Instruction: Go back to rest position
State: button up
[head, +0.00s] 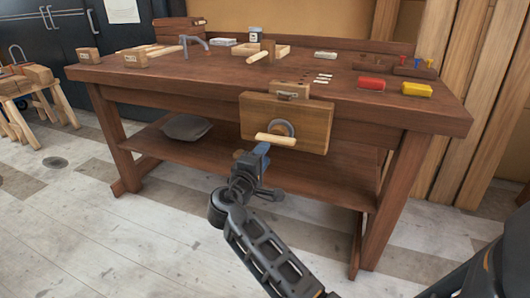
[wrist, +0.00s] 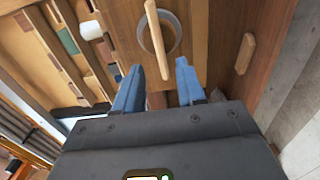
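My gripper (head: 259,158) is in front of the workbench (head: 176,76), just below the vise (head: 313,124) on its front. In the wrist view, my gripper (wrist: 158,80) has its two blue fingers apart with a gap between them. The vise's wooden handle (head: 276,140) lies across its front in the head view. A round grey ring (wrist: 176,32) sits behind the handle.
The bench top holds a red block (head: 371,83), a yellow block (head: 417,89) and several tools. A small sawhorse (head: 30,88) with wood stands at left. Planks lean at right. The floor in front is clear.

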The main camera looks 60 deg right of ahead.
dwell(0.5)
jog(key=s+a+f+n+t+y+p, duration=0.1)
jog(key=s+a+f+t+y+p, duration=0.2)
jog(key=a, duration=0.5)
jog(key=s+a+f+n+t+y, duration=0.25)
jog(key=s+a+t+y, duration=0.2)
jog(key=a, duration=0.25)
jog(key=s+a+f+n+t+y+p, duration=0.1)
jog(key=s+a+f+t+y+p, duration=0.15)
jog(key=s+a+f+y, duration=0.4)
jog(key=s+a+r+m+t+y+p, duration=0.2)
jog(key=s+a+r, duration=0.5)
jog(key=r, duration=0.4)
jog(key=s+a+r+m+t+y+p, duration=0.1)
jog(key=s+a+r+m+y, duration=0.1)
jog(key=s+a+r, duration=0.5)
notch_tip(320, 180, up, 4)
jog(key=shift+s+f+m+t+p, duration=0.15)
jog(key=shift+m+t+p, duration=0.25)
jog(key=shift+m, duration=0.25)
jog(key=shift+d, duration=0.1)
